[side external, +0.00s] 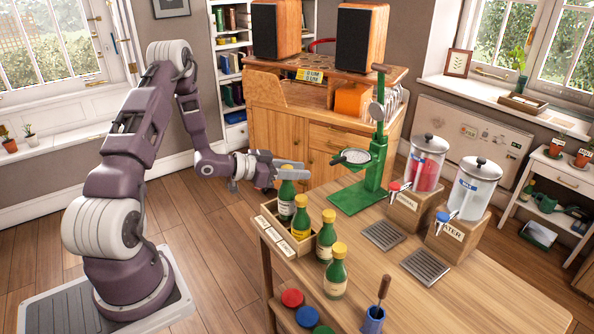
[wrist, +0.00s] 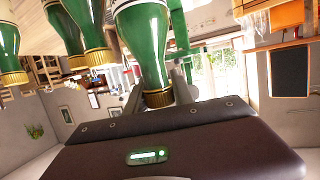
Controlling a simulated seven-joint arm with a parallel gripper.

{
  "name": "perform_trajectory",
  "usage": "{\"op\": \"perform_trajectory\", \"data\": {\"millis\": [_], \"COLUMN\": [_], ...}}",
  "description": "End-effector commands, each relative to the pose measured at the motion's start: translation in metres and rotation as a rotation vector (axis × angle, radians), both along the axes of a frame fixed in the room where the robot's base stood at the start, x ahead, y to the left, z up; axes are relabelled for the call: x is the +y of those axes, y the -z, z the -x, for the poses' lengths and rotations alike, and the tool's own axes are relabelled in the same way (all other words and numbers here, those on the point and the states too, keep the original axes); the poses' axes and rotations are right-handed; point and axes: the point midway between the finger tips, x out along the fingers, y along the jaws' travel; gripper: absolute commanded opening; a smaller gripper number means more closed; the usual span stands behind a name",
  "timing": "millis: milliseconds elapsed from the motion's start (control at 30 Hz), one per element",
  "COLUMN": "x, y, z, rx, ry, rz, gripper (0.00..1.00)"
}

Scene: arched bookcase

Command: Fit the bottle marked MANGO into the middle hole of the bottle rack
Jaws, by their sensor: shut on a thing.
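My gripper (side external: 288,169) is shut on the neck of a green bottle (side external: 287,198), which is upright at the far end of the wooden bottle rack (side external: 317,254). No bottle label is readable, so MANGO cannot be picked out.
A yellow-capped bottle (side external: 336,274) stands on the table in front of the rack. A green press stand (side external: 372,170) is behind it to the right. Two drink dispensers (side external: 474,190) stand further right.

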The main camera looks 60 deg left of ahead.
Motion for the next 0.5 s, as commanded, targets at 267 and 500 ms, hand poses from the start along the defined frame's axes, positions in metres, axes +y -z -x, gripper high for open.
{"op": "perform_trajectory", "data": {"millis": [267, 500], "x": [0.0, 0.0002], "y": [0.0037, 0.0094], "z": [-0.0004, -0.0006], "rx": [-0.002, -0.003], "ry": [0.0, 0.0], "rz": [0.001, 0.002], "gripper": [0.0, 0.0]}}
